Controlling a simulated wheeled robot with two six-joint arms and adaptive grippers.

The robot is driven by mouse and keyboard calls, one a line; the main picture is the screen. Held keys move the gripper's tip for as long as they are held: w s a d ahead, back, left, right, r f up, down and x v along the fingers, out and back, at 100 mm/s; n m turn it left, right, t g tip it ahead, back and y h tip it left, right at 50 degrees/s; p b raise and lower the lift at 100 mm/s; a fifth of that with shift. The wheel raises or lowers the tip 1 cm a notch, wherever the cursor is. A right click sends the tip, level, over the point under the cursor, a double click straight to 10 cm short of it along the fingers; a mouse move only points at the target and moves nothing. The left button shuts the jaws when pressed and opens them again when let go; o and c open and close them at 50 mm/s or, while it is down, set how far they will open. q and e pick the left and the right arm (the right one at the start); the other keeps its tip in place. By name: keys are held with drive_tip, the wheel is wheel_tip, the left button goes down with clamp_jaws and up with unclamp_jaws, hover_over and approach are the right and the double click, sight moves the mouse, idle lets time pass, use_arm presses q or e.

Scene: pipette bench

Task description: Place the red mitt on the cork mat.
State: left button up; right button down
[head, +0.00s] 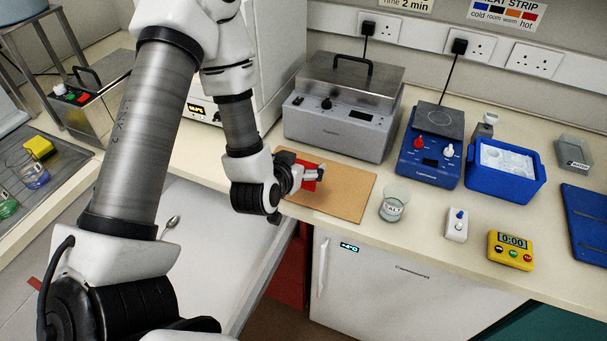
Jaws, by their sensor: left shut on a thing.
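The cork mat (345,190) lies flat on the bench in front of the grey lidded bath. My left gripper (316,176) is over the left part of the mat, shut on the red mitt (308,185). Only a small part of the mitt shows; the gripper and wrist hide the rest. I cannot tell whether the mitt touches the mat. My right gripper is not in view.
The grey lidded bath (340,127) stands behind the mat. A glass beaker (393,205) stands just right of it. Further right are a blue hotplate (428,160), a blue ice box (502,180), a white switch box (456,225) and a yellow timer (510,251).

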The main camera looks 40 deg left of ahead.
sight(303, 161)
use_arm(q)
drive_tip(key=shift+w+a+f+b, duration=0.2)
drive_tip(key=shift+w+a+b, duration=0.1)
drive_tip(key=shift+w, duration=0.3)
drive_tip(key=shift+w+a+f+b, duration=0.15)
drive_tip(key=shift+w+a+b, duration=0.15)
drive_tip(key=shift+w, duration=0.25)
drive_tip(key=shift+w+a+r+p, duration=0.1)
drive_tip(key=shift+w+a+p, duration=0.2)
drive_tip(key=shift+w+p, duration=0.3)
drive_tip(key=shift+w+a+r+p, duration=0.1)
drive_tip(key=shift+w+a+p, duration=0.15)
drive_tip(key=shift+w+p, duration=0.3)
wheel_tip(303, 161, down, 4)
drive_tip(key=shift+r+p, duration=0.25)
drive_tip(key=shift+p, duration=0.05)
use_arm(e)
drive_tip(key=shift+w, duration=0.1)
use_arm(q)
drive_tip(key=shift+f, duration=0.15)
drive_tip(key=o, duration=0.8)
